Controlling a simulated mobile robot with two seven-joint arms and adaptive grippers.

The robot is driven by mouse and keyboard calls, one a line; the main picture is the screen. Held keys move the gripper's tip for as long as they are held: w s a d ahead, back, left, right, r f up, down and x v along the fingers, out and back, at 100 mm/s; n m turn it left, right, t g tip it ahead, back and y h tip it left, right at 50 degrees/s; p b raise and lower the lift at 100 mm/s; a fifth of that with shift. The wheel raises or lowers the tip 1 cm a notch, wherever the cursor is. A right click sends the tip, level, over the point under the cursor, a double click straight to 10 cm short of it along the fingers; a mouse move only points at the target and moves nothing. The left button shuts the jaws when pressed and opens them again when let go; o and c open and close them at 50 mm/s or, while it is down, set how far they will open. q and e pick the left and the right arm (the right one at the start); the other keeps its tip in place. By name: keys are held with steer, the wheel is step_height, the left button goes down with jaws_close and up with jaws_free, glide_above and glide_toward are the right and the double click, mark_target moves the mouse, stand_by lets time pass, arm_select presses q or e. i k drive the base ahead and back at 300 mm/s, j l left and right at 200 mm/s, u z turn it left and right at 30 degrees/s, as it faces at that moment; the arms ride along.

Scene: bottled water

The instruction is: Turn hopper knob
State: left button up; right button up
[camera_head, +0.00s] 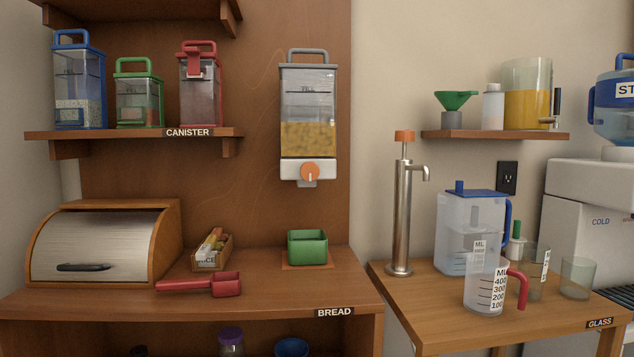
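The hopper (308,110) is a clear, grey-topped dispenser mounted on the wooden wall panel, part filled with yellow-brown pieces. Its round orange knob (310,172) sits at the front of the white base. A small pale pointer mark shows on the knob's lower part. A green square container (307,247) stands on the counter below the hopper, with a clear gap between them. Neither of my grippers shows in the head view, and nothing touches the knob.
A red scoop (224,286), a small box of packets (212,251) and a bread box (95,247) stand on the left counter (270,301). A canister shelf (130,137) is at upper left. A metal tap (402,215) and jugs stand at right. Space before the knob is clear.

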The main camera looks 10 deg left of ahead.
mark_target(310, 172)
steer(key=j+z, duration=0.2)
steer(key=z, duration=0.2)
steer(key=k+j+z, duration=0.15)
steer(key=z, duration=0.2)
steer(key=k+j+z, duration=0.1)
steer(key=j+z, duration=0.15)
steer(key=z, duration=0.15)
